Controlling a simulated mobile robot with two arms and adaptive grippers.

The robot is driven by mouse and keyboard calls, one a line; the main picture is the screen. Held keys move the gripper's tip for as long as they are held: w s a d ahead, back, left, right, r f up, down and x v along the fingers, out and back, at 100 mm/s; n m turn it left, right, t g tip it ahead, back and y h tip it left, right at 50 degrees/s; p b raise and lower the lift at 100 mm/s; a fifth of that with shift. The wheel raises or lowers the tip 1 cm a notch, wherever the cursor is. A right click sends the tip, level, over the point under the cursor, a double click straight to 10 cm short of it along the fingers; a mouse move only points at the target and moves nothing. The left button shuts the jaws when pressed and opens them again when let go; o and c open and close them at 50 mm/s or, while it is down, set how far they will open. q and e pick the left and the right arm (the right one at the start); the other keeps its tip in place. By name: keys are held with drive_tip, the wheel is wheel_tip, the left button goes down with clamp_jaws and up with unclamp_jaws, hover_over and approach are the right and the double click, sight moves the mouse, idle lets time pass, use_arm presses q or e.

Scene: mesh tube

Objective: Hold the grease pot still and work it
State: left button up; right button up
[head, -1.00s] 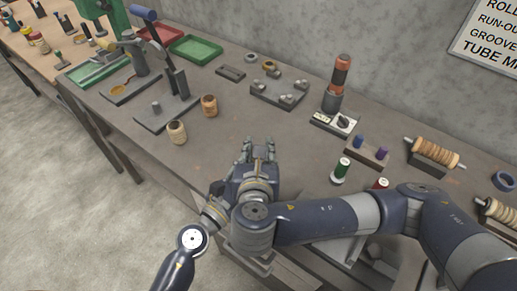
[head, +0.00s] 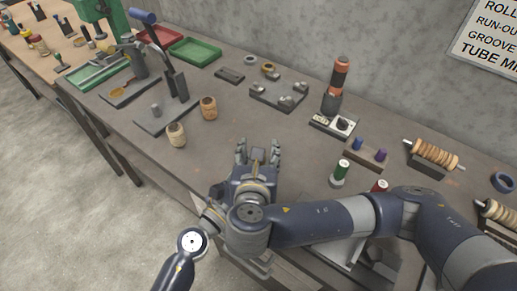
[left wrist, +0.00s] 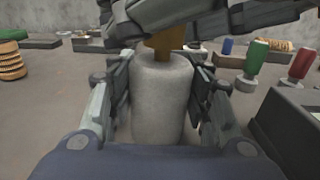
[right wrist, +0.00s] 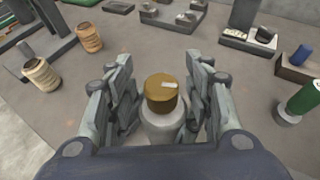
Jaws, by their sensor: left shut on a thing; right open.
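The grease pot (left wrist: 160,108) is a pale grey, rounded cylinder, upright in the left wrist view. My left gripper (left wrist: 162,84) is shut on its body, a finger at each side. Its brass-coloured cap (right wrist: 161,94) shows from above in the right wrist view, with a small pale mark on top. My right gripper (right wrist: 160,72) is open above the pot, its fingers apart on both sides of the cap with gaps showing. In the left wrist view the right gripper hides the cap's top. In the head view my two grippers overlap and mostly hide the pot.
Two tan spools (head: 176,135) (head: 209,108) stand to the left. A lever tool (head: 172,95) stands behind them. Bare bench lies behind the grippers.

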wheel_tip(320, 180, up, 8)
drive_tip(key=shift+a+r, duration=0.15)
drive_tip(key=shift+r, duration=0.85)
